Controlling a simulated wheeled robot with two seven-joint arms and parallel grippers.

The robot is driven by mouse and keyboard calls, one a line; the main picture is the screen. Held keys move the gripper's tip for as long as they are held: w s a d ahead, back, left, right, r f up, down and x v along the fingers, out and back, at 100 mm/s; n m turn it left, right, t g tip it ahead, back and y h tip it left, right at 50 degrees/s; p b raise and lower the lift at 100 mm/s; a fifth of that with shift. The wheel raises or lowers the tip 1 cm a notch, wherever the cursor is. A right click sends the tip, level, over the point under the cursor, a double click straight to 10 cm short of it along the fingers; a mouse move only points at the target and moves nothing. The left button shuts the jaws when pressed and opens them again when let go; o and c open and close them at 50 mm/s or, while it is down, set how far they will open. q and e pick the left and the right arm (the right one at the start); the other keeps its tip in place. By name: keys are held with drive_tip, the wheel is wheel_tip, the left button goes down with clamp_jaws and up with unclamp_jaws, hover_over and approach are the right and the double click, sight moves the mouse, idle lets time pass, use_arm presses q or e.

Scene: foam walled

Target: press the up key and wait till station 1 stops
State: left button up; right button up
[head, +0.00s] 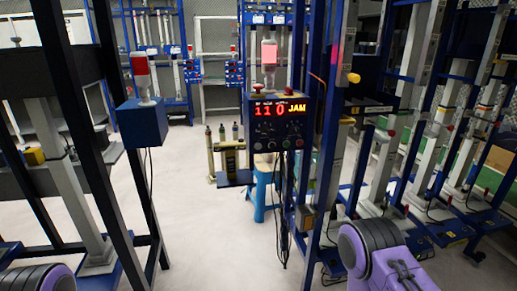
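A dark control box (279,140) hangs on a blue post right of centre. A red-and-white lamp (269,52) stands on top of the box. No station number can be read. Only purple links of my two arms show, at the bottom left and bottom right corners, both well short of the box. Neither gripper is in view.
A blue box (142,122) with a red-and-white lamp (141,74) is on the dark frame at left. A blue stool (262,190) stands behind the control box's post. Blue racks (375,130) crowd the right. Pale floor (205,235) is clear in the middle.

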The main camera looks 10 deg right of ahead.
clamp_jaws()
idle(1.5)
